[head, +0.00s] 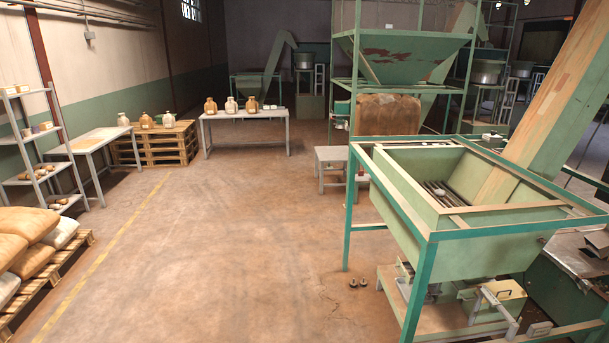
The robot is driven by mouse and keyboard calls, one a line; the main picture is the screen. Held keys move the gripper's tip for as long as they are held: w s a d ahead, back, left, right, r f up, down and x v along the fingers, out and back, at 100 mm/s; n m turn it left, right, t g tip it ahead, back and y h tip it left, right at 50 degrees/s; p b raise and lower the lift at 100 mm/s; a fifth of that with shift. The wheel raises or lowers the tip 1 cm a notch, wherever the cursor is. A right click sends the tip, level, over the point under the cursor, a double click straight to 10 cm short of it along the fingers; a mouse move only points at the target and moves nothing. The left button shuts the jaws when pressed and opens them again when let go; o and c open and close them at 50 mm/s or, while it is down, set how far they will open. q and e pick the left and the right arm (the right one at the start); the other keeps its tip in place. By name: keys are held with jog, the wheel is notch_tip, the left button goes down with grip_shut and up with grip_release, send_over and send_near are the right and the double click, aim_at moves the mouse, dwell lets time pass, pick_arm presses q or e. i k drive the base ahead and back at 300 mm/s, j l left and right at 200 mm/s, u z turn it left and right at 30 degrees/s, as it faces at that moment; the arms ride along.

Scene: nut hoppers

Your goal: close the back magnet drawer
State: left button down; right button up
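A green hopper (405,205) in a teal frame stands at the right. Several dark parallel bars (436,190) lie inside it, with a small pale piece on them. A small white-and-dark fitting (492,139) sits at the hopper's far rim. Below the hopper is a pale yellow-green box with a dark handle (503,292), beside a light grey metal linkage (495,310). I cannot tell which part is the back magnet drawer, or how far open it is. Neither of my grippers is in view.
An inclined wooden-floored chute (545,110) enters the hopper from the right. A low grey table (331,154) stands behind it. Two small dark objects (358,282) lie on the floor near its leg. Sacks on a pallet (45,272) stand at left. The middle floor is clear.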

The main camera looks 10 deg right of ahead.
aim_at(407, 274)
jog(key=i+j, duration=0.1)
jog(key=i, duration=0.8)
jog(key=i+j+z, duration=0.1)
jog(key=i, duration=0.85)
